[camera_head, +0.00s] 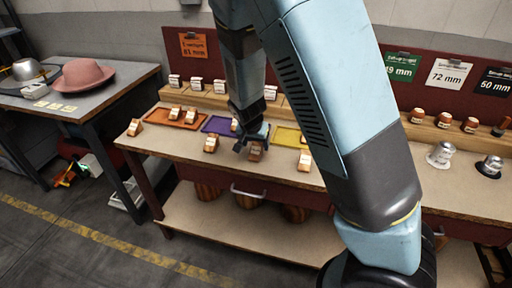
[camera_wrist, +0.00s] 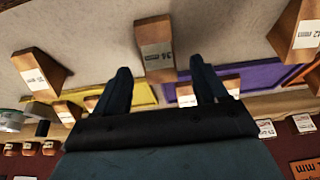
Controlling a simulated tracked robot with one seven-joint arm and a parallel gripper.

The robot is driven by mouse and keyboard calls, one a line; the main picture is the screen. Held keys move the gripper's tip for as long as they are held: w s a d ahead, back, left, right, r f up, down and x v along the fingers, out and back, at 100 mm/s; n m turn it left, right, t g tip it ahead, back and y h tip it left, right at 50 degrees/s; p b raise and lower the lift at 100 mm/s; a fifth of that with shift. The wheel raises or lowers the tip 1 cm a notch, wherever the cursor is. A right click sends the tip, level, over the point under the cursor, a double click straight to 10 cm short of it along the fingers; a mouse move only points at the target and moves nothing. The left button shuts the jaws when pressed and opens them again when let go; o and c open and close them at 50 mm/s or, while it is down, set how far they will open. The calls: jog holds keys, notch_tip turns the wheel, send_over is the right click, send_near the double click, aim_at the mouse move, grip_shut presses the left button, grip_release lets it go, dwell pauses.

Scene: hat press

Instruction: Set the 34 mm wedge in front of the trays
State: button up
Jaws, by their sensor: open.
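The wooden wedge (camera_wrist: 155,30) has a white label that reads 34. In the wrist view it stands between and just beyond the fingertips of my gripper (camera_wrist: 160,68), with a gap on each side. My gripper is open. In the head view my gripper (camera_head: 252,139) is low over the bench, right at the wedge (camera_head: 256,154), partly covering it. The wedge appears to stand on the bench in front of the purple tray (camera_head: 208,124) and yellow tray (camera_head: 282,136). The orange tray (camera_head: 163,117) lies further left.
A wedge (camera_head: 211,143) stands left of the gripper, another (camera_head: 305,161) stands right, and one (camera_head: 134,127) sits at the bench's left end. Smaller labelled pieces stand on the trays. A raised shelf (camera_head: 205,101) with blocks runs behind. Bare bench top lies along the front.

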jog(key=v, duration=0.8)
jog(key=shift+r, duration=0.2)
jog(key=shift+s, duration=0.1)
jog(key=s+d+r+n+y, duration=0.1)
jog(key=s+d+r, duration=0.3)
jog(key=d+r, duration=0.3)
jog(key=s+d+r+y, duration=0.2)
jog(key=s+d+r, duration=0.2)
jog(key=d+r, duration=0.3)
jog(key=s+d+r+n, duration=0.1)
jog(key=s+d+r, duration=0.1)
jog(key=s+r, duration=0.1)
jog(key=s+d+r+n+t+h, duration=0.1)
jog(key=s+d+r, duration=0.1)
jog(key=s, duration=0.4)
jog(key=s+d+r+n, duration=0.1)
jog(key=s+r, duration=0.2)
jog(key=s, duration=0.2)
jog(key=shift+s+d+r, duration=0.2)
jog(key=shift+d+r, duration=0.2)
